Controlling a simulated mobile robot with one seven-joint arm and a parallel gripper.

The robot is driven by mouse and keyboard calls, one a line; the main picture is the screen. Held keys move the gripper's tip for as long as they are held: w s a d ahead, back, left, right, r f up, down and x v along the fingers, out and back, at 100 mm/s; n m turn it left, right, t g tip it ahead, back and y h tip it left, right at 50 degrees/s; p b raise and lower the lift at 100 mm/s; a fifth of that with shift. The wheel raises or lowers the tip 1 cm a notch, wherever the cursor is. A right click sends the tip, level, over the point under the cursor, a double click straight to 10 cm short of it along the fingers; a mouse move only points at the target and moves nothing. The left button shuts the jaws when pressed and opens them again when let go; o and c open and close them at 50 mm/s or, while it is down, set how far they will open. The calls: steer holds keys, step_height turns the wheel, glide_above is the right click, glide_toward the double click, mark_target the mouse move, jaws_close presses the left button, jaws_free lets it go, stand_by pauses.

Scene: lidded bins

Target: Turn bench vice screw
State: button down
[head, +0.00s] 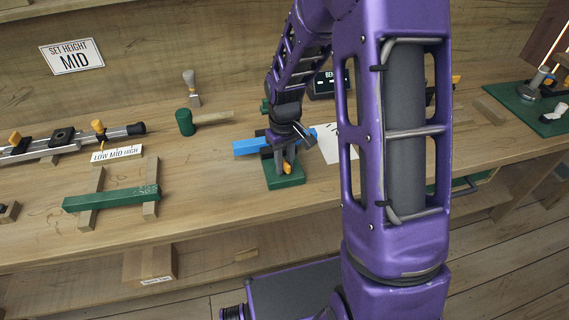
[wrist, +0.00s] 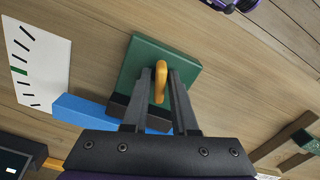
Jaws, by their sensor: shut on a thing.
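The bench vice has a green base (head: 285,181) on the bench, right of centre-left in the head view; the base also shows in the wrist view (wrist: 142,58). Its screw handle is an orange bar (wrist: 161,82), seen upright in the wrist view; it shows small in the head view (head: 287,168). A blue bar (head: 250,147) lies at the vice and shows in the wrist view too (wrist: 85,111). My gripper (wrist: 160,75) points down at the vice, its two dark fingers on either side of the orange handle, shut on it. The vice jaws are partly hidden by my gripper.
A white card with marks (wrist: 38,65) lies beside the vice. A dark display box (head: 326,85) stands behind it, partly hidden by my arm. A green cylinder (head: 185,122) and a brush (head: 191,88) stand to the left. A green bar (head: 112,198) rests on wooden strips nearer the front edge.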

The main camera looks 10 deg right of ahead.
steer(key=shift+n, duration=0.3)
steer(key=shift+r+n+p, duration=0.15)
steer(key=shift+n+p, duration=0.4)
steer(key=shift+n, duration=1.35)
steer(key=shift+n+p, duration=0.75)
steer(key=shift+n, duration=0.25)
steer(key=shift+n+p, duration=0.3)
steer(key=shift+n, duration=0.7)
steer(key=c, duration=1)
jaws_free()
